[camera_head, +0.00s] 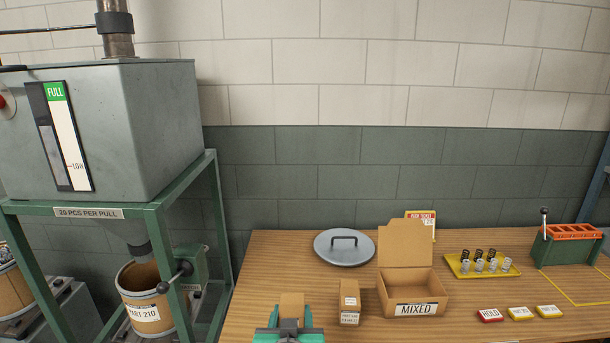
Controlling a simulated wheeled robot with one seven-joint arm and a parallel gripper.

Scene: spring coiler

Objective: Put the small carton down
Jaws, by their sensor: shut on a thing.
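My gripper (290,324) is at the bottom edge of the head view, near the front of the table. It is shut on a small brown carton (291,302), which shows just beyond the fingers. The carton's lower part is hidden by the gripper, so I cannot tell whether it touches the wooden table (262,268). A second small carton (349,289) with white labels stands upright on the table, a little to the right of the held one and apart from it.
An open box marked MIXED (436,293) stands right of the second carton. A round grey lid (345,248) lies behind. A yellow tray (459,269) holds several springs. HOLD (489,314) and yellow tags lie front right. A hopper (150,130) on a green frame stands left of the table.

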